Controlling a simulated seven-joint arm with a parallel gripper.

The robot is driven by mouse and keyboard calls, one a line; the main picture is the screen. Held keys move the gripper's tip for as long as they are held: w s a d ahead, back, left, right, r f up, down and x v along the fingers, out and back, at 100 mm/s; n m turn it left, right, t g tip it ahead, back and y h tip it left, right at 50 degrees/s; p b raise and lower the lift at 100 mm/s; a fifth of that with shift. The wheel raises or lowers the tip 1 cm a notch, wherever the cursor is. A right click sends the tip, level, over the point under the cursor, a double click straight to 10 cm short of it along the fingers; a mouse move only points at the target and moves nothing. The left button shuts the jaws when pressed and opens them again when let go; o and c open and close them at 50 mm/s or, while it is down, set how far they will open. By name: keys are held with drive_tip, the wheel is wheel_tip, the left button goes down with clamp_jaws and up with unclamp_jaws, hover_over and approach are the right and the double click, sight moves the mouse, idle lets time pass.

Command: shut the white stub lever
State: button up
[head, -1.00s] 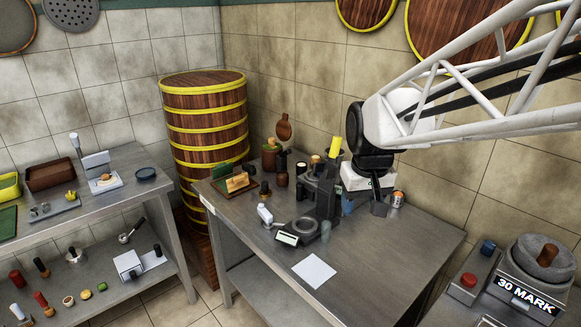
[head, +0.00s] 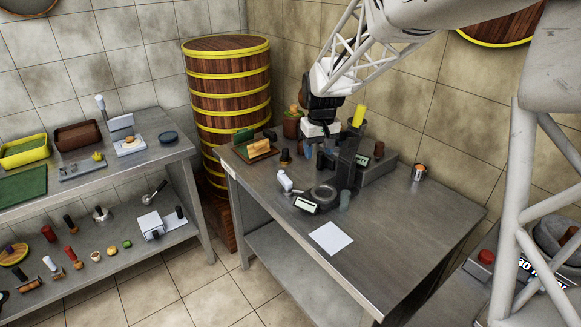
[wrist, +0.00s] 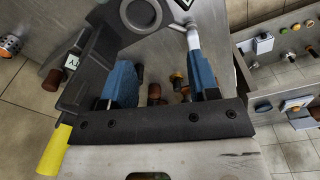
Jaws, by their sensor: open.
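The white stub lever (head: 284,181) sticks up at the front left of a dark machine (head: 338,170) on the metal table. In the wrist view the lever (wrist: 192,38) appears at the tip of the right blue finger, overlapping it; I cannot tell whether they touch. My gripper (head: 308,152) is behind the lever, left of the machine's column, with its blue fingers pointing down. In the wrist view my gripper (wrist: 161,60) is open with nothing held between its fingers. The lever's base is partly hidden there.
A yellow cylinder (head: 358,115) tops the machine close to my wrist. The table's front right is mostly clear.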

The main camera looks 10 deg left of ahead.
drive_tip(key=n, duration=0.2)
hover_over(284, 176)
drive_tip(key=shift+g, duration=0.3)
wheel_tip(284, 176, down, 10)
drive_tip(key=shift+w+f, duration=0.1)
drive_tip(key=shift+f, duration=0.1)
drive_tip(key=shift+f, duration=0.1)
drive_tip(key=shift+f, duration=3.8)
drive_tip(key=c, duration=0.9)
